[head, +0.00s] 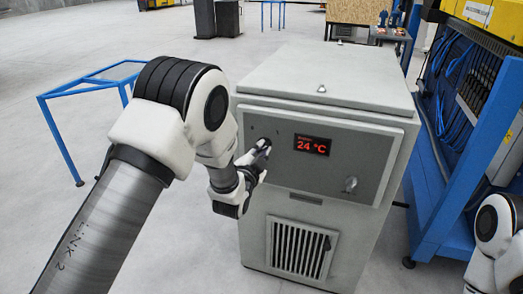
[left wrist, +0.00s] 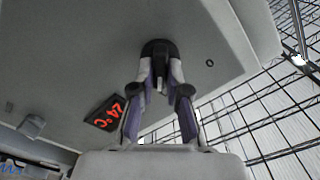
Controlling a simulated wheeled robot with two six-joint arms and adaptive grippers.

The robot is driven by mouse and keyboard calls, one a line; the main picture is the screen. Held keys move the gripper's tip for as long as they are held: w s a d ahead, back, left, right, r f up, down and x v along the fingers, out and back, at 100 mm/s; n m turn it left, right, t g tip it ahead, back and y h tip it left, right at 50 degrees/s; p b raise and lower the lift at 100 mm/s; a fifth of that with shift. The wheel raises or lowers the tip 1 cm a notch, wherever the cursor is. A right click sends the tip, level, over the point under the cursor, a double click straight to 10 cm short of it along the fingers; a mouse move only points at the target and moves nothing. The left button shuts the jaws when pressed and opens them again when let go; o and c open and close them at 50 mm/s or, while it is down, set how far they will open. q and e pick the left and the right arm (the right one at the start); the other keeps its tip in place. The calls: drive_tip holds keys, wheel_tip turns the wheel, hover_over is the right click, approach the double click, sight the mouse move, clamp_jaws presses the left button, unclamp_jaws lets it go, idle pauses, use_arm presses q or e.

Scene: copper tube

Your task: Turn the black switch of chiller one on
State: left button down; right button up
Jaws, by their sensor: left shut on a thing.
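The chiller (head: 335,85) is a light grey cabinet in the middle of the head view. Its front panel has a lit red display (head: 312,145) reading 24 °C, also seen upside down in the left wrist view (left wrist: 104,114). My left gripper (head: 262,152) is at the panel's left part. In the left wrist view my left gripper (left wrist: 158,62) has its fingertips closed around the black switch (left wrist: 158,46). The fingers partly hide the switch, so its exact angle is hard to tell. My right gripper is out of view.
A blue rack with cables (head: 480,120) stands close on the right. A blue frame (head: 60,125) stands behind left. The floor at left is otherwise clear.

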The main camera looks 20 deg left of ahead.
use_arm(q)
drive_tip(key=shift+f, duration=0.1)
drive_tip(key=c, duration=1.2)
unclamp_jaws()
drive_tip(key=shift+o, duration=0.2)
drive_tip(key=s, duration=1.2)
drive_tip(key=shift+a, duration=0.2)
